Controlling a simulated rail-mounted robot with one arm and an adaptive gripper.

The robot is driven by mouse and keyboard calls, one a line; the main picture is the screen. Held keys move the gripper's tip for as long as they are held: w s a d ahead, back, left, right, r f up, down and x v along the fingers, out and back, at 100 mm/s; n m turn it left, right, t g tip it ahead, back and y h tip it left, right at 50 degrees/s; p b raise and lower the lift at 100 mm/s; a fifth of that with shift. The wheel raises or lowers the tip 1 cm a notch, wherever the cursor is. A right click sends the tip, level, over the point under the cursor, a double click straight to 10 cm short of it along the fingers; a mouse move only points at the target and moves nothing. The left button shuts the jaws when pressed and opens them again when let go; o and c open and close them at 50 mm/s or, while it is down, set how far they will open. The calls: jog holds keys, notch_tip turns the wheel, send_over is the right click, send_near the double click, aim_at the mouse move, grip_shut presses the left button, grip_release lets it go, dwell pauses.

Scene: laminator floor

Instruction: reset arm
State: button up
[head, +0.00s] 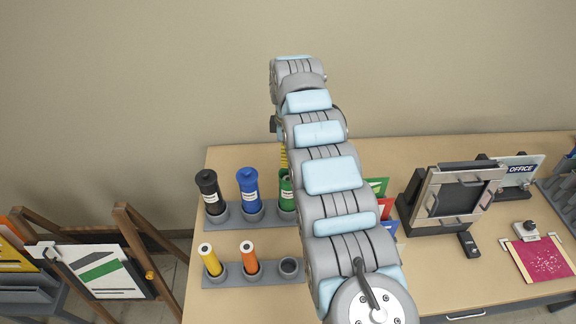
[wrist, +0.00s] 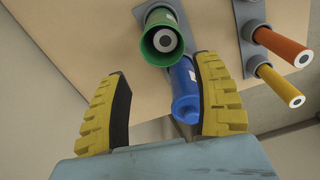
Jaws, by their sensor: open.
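My gripper (wrist: 165,105) shows in the wrist view with its two yellow, black-padded fingers spread wide and nothing between them in their grip. A small yellow part of the gripper shows beside the arm, but the fingertips are hidden there.
A black cylinder (head: 209,190) and the blue cylinder (head: 248,190) stand in the rear grey holder. Yellow (head: 210,260) and orange (head: 249,258) rolls stand in the front holder beside an empty socket (head: 289,266). A framed press (head: 455,198) stands right of my arm. Wall space above is clear.

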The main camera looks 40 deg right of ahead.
jog(key=shift+r, duration=1.85)
jog(key=shift+w, duration=0.1)
